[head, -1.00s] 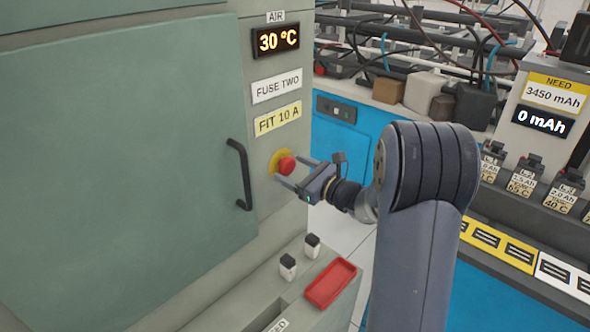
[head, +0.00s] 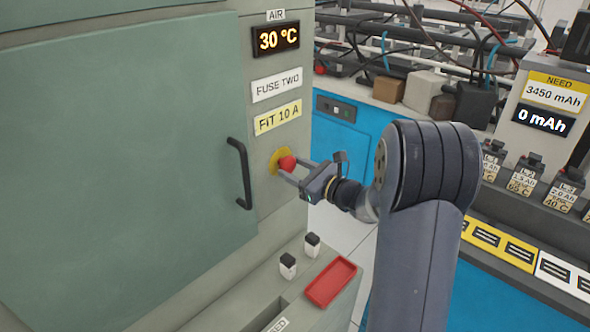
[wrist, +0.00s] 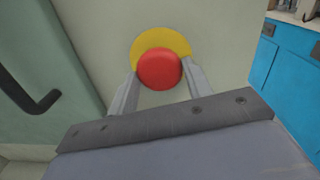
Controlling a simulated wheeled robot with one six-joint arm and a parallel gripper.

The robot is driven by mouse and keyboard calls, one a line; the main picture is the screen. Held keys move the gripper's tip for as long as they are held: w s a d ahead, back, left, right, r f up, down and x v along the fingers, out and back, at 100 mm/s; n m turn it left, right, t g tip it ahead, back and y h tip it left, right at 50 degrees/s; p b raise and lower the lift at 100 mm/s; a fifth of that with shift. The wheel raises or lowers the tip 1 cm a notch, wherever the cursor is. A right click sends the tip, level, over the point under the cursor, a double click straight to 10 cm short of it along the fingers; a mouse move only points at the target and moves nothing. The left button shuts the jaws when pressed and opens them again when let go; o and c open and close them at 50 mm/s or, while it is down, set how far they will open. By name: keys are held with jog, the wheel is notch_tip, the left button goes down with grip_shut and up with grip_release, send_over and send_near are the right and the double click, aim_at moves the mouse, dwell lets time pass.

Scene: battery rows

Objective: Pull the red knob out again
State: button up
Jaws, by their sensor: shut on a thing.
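The red knob (head: 288,163) sits on a round yellow plate (head: 275,160) on the cabinet's narrow front panel, below the yellow "FIT 10 A" label. In the wrist view the red knob (wrist: 159,69) is in front of the yellow plate (wrist: 161,38), which shows above and beside it. My gripper (head: 294,172) reaches it from the right in the head view. Its two fingers (wrist: 159,86) stand on either side of the knob and are shut on it. The knob's stem is hidden behind its head.
A dark door handle (head: 240,174) stands out left of the knob. Below are two small fuses (head: 288,266) on a ledge and a red tray (head: 331,282). A blue cabinet (head: 342,135) and battery racks stand to the right. Open floor shows between.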

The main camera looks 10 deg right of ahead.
jog(key=shift+b+v, duration=0.5)
jog(key=shift+v, duration=0.35)
jog(key=o, duration=1.4)
jog(key=shift+s, duration=0.1)
jog(key=b+v, duration=0.1)
jog(key=v, duration=0.9)
jog(key=shift+s+d, duration=0.25)
jog(key=shift+s, duration=0.05)
jog(key=shift+w, duration=0.1)
